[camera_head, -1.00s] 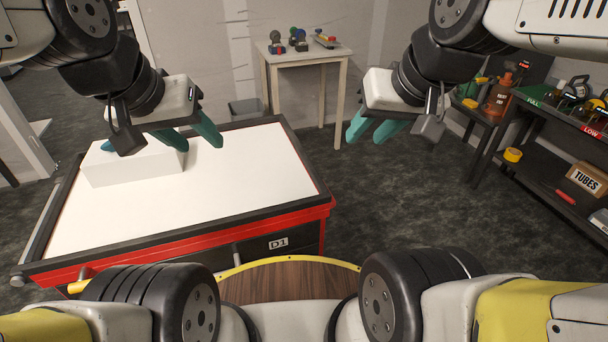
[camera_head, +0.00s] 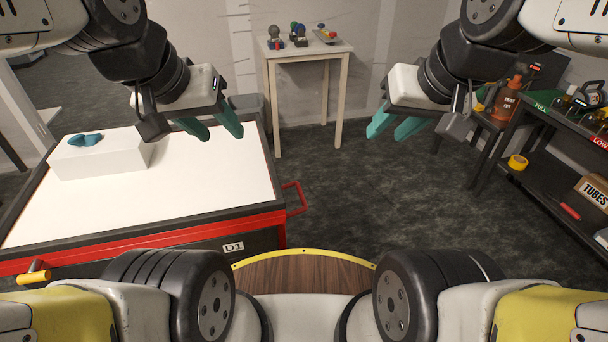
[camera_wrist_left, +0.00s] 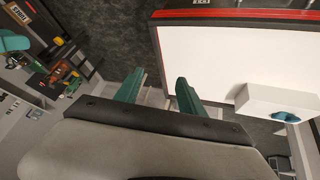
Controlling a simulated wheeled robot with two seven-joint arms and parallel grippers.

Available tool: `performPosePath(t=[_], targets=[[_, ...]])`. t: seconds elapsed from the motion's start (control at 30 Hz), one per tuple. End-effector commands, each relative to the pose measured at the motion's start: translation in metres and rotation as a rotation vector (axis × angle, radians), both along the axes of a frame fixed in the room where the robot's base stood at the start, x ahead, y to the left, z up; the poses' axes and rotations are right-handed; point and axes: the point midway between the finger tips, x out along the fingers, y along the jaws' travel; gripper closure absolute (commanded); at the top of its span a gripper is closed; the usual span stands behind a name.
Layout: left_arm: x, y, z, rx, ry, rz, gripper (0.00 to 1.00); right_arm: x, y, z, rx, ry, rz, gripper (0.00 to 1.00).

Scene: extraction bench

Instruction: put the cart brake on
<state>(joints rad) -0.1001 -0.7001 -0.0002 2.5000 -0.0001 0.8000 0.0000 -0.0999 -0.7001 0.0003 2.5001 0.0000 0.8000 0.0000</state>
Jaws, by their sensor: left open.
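The cart (camera_head: 190,205) has a white top, black edges and a red band, and stands at the left in the head view. A yellow-tipped lever (camera_head: 35,276) sticks out low on its near left side; I cannot tell if it is the brake or how it is set. A red handle (camera_head: 293,198) is on the cart's right side. My left gripper (camera_head: 212,128) is open and empty, in the air over the cart's far right part. My right gripper (camera_head: 397,127) looks open and empty, over the floor right of the cart. The cart's wheels are hidden.
A white box (camera_head: 100,160) with a blue-teal item (camera_head: 86,140) sits on the cart. A small table (camera_head: 305,50) with several objects stands at the back. A dark shelf (camera_head: 545,160) with tools and a TUBES box is at the right. The floor between is clear.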

Motion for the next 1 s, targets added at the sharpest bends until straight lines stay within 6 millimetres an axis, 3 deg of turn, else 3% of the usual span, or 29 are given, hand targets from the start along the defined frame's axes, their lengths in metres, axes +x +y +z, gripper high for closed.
performPosePath(t=[0.2,0.27,0.43,0.57,0.77,1.0], targets=[[0.0,0.0,0.0,0.0,0.0,0.0,0.53,0.0,0.0,0.0,0.0,0.0,0.0,0.64],[0.0,0.0,0.0,0.0,0.001,0.001,0.62,0.0,0.0,0.0,0.0,0.0,0.0,0.64],[0.02,-0.005,-0.002,-0.022,0.037,0.005,0.62,0.0,0.0,0.0,0.0,0.0,0.0,0.64],[0.057,-0.015,-0.009,-0.055,0.103,0.02,0.62,0.0,0.0,0.0,0.0,0.0,0.0,0.64],[0.126,-0.037,-0.041,-0.097,0.217,0.062,0.62,0.0,0.0,0.0,0.0,0.0,0.0,0.64],[0.199,-0.067,-0.111,-0.109,0.347,0.129,0.62,0.0,0.0,0.0,0.0,0.0,0.0,0.64]])
